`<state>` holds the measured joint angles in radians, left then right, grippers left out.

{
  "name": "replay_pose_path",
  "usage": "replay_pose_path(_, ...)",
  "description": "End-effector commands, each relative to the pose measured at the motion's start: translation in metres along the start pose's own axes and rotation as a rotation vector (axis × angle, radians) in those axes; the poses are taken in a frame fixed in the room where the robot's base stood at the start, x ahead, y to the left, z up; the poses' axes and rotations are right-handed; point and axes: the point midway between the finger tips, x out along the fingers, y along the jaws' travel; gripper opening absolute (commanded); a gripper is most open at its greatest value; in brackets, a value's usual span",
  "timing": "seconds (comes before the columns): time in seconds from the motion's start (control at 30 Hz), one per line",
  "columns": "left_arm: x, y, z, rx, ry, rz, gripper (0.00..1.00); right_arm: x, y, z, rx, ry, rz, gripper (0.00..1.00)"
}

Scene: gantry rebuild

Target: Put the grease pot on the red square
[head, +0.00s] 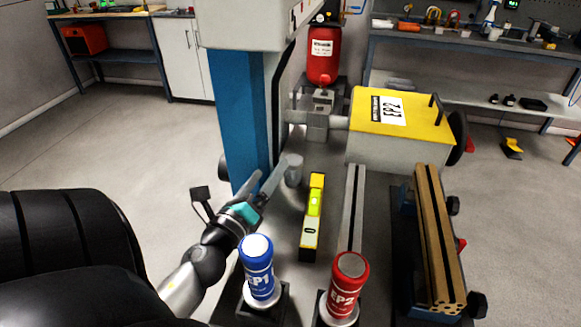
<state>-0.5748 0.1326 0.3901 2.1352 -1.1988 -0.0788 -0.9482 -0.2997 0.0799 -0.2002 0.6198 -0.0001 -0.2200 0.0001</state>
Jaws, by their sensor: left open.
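My left gripper (268,174) reaches in from the lower left beside the blue column, with its two grey fingers spread and nothing seen between them. A small grey cylinder (294,172) stands at the tip of its right finger; it may be the grease pot, but it shows no readable label. Whether the finger touches it I cannot tell. No red square is visible in this view. My right gripper is not in view.
A yellow level (312,216) lies right of the gripper. A blue EP1 canister (258,268) and a red EP2 canister (346,285) stand in front. The blue column (238,110) and yellow-topped EP2 box (400,120) stand behind. A slotted tan rail block (436,240) is at right.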

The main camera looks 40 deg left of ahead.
Motion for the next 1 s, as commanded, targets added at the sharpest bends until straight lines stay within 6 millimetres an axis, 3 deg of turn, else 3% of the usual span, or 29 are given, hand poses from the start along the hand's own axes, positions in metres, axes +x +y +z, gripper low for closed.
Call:
replay_pose_path(0.47,-0.001,-0.020,0.028,-1.022,-0.011,0.066,0.89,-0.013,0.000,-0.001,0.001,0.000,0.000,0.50)
replay_pose_path(1.0,-0.021,-0.032,0.007,-2.142,-0.070,0.371,0.89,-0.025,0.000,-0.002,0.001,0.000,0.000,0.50)
